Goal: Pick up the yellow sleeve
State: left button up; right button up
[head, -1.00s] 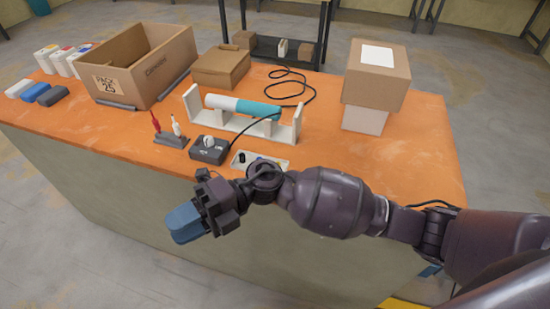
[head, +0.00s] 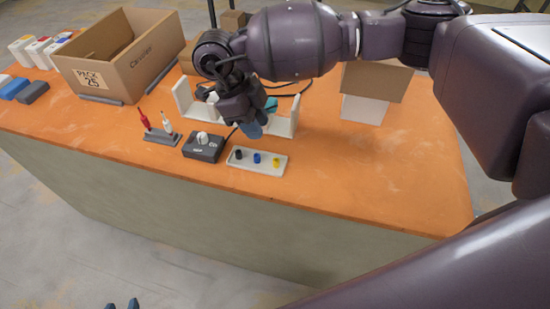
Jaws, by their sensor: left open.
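The small yellow sleeve (head: 276,162) stands at the right end of a pale tray (head: 240,165). A blue sleeve (head: 257,158) and a black sleeve (head: 239,155) stand to its left in the same tray. My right gripper (head: 252,130) hangs just beyond and above the tray, its blue fingertips pointing down, apart from the yellow sleeve. Whether its jaws are open cannot be made out. My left gripper (head: 121,305) shows only as two separated blue fingertips at the bottom edge, open and empty, far from the tray.
A dark box with a knob (head: 203,146) stands left of the tray, beside a holder with red and white tools (head: 162,137). My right arm partly hides a white stand (head: 284,126) behind the tray. The orange table (head: 360,170) is clear to the right.

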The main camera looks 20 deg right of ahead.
aim_at(278, 165)
jog(key=x, duration=1)
jog(key=shift+s+d+f, duration=0.1)
jog(key=shift+s+f, duration=0.15)
jog(key=c, duration=0.5)
